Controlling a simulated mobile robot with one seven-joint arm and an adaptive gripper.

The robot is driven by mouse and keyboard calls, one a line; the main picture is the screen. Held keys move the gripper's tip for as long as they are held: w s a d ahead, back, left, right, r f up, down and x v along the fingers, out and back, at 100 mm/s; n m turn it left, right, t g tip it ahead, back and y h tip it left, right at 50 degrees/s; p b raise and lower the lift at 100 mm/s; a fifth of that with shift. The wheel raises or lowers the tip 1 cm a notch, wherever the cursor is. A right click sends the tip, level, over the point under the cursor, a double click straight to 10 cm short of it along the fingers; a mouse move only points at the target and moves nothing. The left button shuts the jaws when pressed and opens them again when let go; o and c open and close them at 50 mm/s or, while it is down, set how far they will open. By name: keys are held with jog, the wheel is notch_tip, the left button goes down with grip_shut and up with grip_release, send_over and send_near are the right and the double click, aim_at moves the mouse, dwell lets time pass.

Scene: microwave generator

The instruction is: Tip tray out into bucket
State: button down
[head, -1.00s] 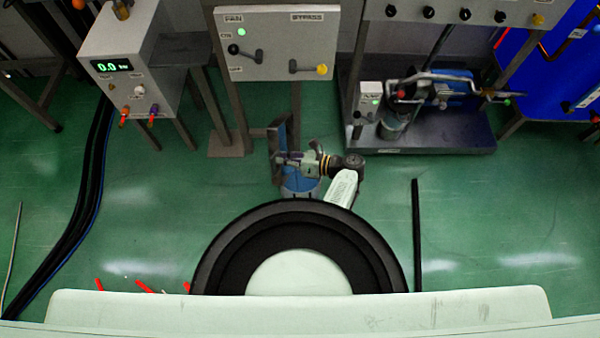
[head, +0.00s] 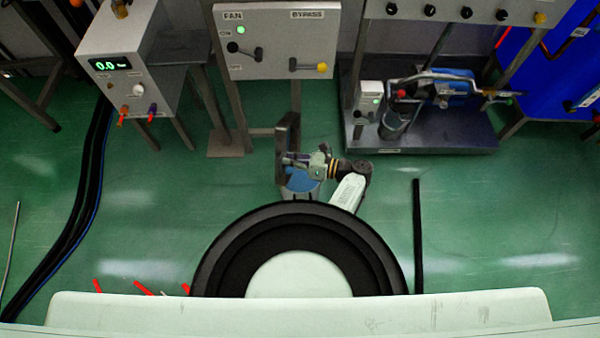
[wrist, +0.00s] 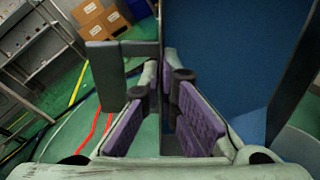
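The tray (head: 283,150) is dark grey and stands tilted on its edge in the head view. In the wrist view, a grey piece that appears to be part of it (wrist: 108,75) juts out left of the fingertips, and a dark blue face fills the right. My gripper (head: 313,162) is right of the tray. Its purple-padded fingers (wrist: 166,88) seem closed on a thin part of the tray, though the contact is partly hidden. The blue bucket (head: 302,183) is just below the gripper and tray in the picture, partly covered by them. No tray contents show.
A panel marked FAN and BYPASS (head: 279,42) stands behind the tray. A display box (head: 124,66) is at left, and a pump bench (head: 440,135) at right. Black cables (head: 80,215) run along the left floor. A dark bar (head: 418,235) lies on open green floor at right.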

aim_at(276, 157)
jog(key=shift+s+d+y+b, duration=0.2)
jog(key=shift+d+y+b, duration=0.3)
jog(key=shift+d+b, duration=0.2)
jog(key=shift+s+d+y+b, duration=0.15)
jog(key=shift+d+y+b, duration=0.4)
jog(key=shift+d, duration=0.1)
dwell(0.4)
jog(key=a+h+p, duration=0.1)
jog(key=a+p, duration=0.1)
jog(key=p, duration=0.1)
jog(key=a+r+h+p, duration=0.1)
jog(key=a, duration=0.1)
jog(key=shift+w+a+r+h+p, duration=0.1)
jog(key=shift+w+h+p, duration=0.25)
jog(key=shift+w, duration=0.05)
jog(key=shift+w+a+f+g+h+b, duration=0.3)
jog(key=shift+a+f+h, duration=0.15)
jog(key=shift+f, duration=0.3)
jog(key=shift+w+a, duration=0.1)
jog(key=shift+a, duration=0.3)
jog(key=w+a+f+g+h+b, duration=0.2)
jog(key=a+f+h, duration=0.5)
jog(key=a, duration=0.2)
jog(key=w+a+f+g+h+b, duration=0.1)
jog(key=w+a+f+h+b, duration=0.1)
jog(key=a+f+h, duration=0.5)
jog(key=w+a+f, duration=0.1)
jog(key=a, duration=0.2)
jog(key=shift+g+h+b, duration=0.35)
jog(key=shift+g, duration=0.05)
